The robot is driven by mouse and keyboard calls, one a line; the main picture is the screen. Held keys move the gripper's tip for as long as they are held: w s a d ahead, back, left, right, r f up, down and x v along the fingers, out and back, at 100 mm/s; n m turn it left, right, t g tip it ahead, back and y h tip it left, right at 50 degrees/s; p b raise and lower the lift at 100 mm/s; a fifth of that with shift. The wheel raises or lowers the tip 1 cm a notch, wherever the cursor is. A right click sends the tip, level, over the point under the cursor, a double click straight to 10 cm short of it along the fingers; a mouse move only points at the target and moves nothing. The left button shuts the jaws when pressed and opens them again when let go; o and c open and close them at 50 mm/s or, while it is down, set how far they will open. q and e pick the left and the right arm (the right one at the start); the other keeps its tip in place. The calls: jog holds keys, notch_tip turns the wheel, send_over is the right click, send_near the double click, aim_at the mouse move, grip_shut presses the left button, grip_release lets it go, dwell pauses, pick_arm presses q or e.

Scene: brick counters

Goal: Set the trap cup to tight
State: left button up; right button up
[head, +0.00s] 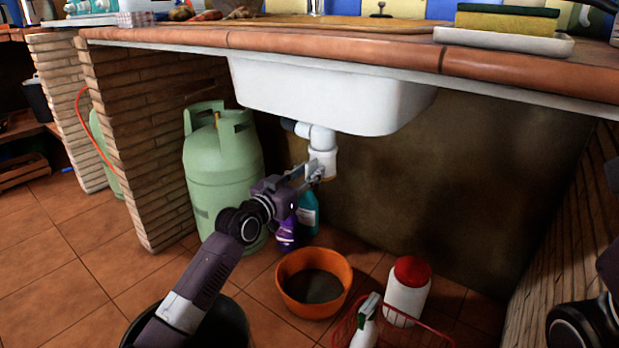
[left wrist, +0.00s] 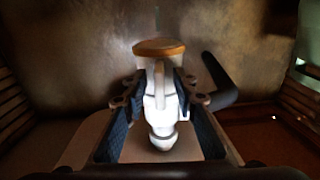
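The white drain trap hangs under the sink, and its trap cup (head: 322,162) is the upright lower part with a brownish bottom. In the left wrist view the trap appears upside down, with the cup's brown bottom (left wrist: 158,47) at the top. My left gripper (head: 315,172) is at the cup, coming from the lower left. In the left wrist view, my left gripper's two fingers (left wrist: 159,92) lie on either side of the white trap. I cannot tell whether both pads touch it. Part of my right arm shows at the right edge; its gripper is out of view.
The white sink basin (head: 330,95) is above. A green gas cylinder (head: 222,170) stands left, with purple (head: 288,232) and teal (head: 308,212) bottles behind my arm. An orange bowl (head: 313,262), a red-capped white container (head: 408,290) and a red wire basket (head: 400,335) are below.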

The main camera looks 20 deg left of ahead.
pick_arm(q)
jog(key=shift+w, duration=0.1)
grip_shut()
dwell(0.3)
